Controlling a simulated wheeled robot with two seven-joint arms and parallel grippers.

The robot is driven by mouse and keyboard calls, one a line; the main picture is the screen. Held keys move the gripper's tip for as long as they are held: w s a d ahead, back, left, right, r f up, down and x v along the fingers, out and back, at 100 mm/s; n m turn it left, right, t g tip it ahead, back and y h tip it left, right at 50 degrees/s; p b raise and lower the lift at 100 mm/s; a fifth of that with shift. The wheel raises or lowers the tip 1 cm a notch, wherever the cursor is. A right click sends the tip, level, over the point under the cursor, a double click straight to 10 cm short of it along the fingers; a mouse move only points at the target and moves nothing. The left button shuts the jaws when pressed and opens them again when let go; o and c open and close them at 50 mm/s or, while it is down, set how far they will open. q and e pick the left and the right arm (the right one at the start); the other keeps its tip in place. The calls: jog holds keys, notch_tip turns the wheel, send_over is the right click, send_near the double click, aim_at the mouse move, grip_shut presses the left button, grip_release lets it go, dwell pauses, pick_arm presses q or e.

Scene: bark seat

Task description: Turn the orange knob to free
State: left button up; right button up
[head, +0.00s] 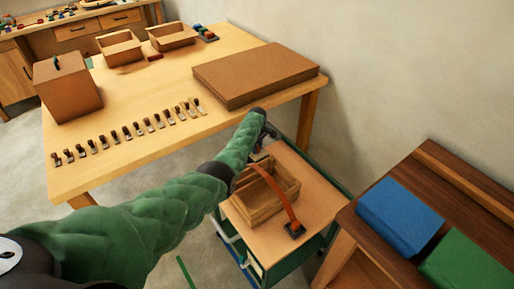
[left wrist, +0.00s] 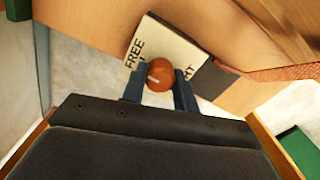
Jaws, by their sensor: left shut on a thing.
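The orange knob (left wrist: 160,72) is round, with a short pale mark on its face. It sits at a pale label plate (left wrist: 165,48) that reads FREE on the left and ends in "HT" on the right, partly covered by the knob. My left gripper (left wrist: 159,88) is shut on the knob, one dark finger on each side. In the head view my left gripper (head: 262,150) is at the far end of the crate, and the knob cannot be made out there. My right gripper is not in view.
An orange strap (head: 277,191) arches over a wooden crate (head: 259,212) on a green cart with a wooden top (head: 312,179). A table (head: 190,75) with boxes and a row of small pieces stands behind. A dark bench with blue (head: 400,217) and green blocks is at right.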

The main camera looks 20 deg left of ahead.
pick_arm(q)
jog(key=shift+w+r, duration=0.1)
jog(key=shift+r, duration=0.05)
dwell(0.4)
jog(key=o, duration=1)
jog(key=shift+c, duration=0.2)
